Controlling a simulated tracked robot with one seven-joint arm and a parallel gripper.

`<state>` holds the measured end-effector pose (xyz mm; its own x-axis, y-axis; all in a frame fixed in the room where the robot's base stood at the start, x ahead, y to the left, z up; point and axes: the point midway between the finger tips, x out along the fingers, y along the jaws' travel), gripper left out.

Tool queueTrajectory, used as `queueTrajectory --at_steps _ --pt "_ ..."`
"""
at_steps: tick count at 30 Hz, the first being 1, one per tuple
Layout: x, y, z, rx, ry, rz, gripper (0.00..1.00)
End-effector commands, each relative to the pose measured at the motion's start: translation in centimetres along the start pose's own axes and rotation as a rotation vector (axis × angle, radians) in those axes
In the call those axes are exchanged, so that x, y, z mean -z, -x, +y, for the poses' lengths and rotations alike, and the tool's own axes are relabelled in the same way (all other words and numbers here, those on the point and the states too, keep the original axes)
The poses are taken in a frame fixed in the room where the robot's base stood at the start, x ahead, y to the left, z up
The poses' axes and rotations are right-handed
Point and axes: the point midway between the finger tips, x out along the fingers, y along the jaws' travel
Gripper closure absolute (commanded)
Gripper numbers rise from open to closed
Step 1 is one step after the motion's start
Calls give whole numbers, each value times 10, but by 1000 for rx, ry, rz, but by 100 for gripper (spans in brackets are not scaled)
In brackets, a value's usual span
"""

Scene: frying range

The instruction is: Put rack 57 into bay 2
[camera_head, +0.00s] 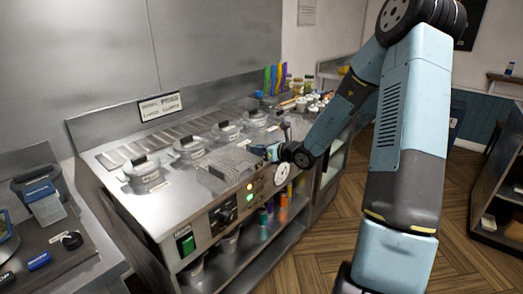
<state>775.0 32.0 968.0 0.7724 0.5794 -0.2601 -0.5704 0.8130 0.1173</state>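A wire rack (226,165) lies on the steel top of the frying range (110,152), in front of the row of lidded bays. No number on it is legible, so I cannot tell if it is rack 57. My gripper (262,150) is low over the range, just right of the rack. Its fingers are too small to show whether they are open or touch the rack. Round lids with dark handles sit along the range, among them a front left lid (145,172), a second lid (188,147) and a third lid (226,130). Bay numbers are unreadable.
Jars and colourful upright items (274,78) crowd the range's far end. A side counter (75,262) with devices stands left. The wooden floor (325,235) right of the range is partly clear.

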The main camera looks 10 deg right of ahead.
Motion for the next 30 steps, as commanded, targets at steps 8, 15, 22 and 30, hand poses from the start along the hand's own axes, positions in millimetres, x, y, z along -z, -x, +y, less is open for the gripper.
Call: queueTrajectory --at_steps 8,15,22,30 --pt "0 0 0 0 0 0 60" --pt "0 1 0 1 0 0 60" --pt "-1 25 -1 4 1 0 60" --pt "-1 77 -1 4 1 0 60"
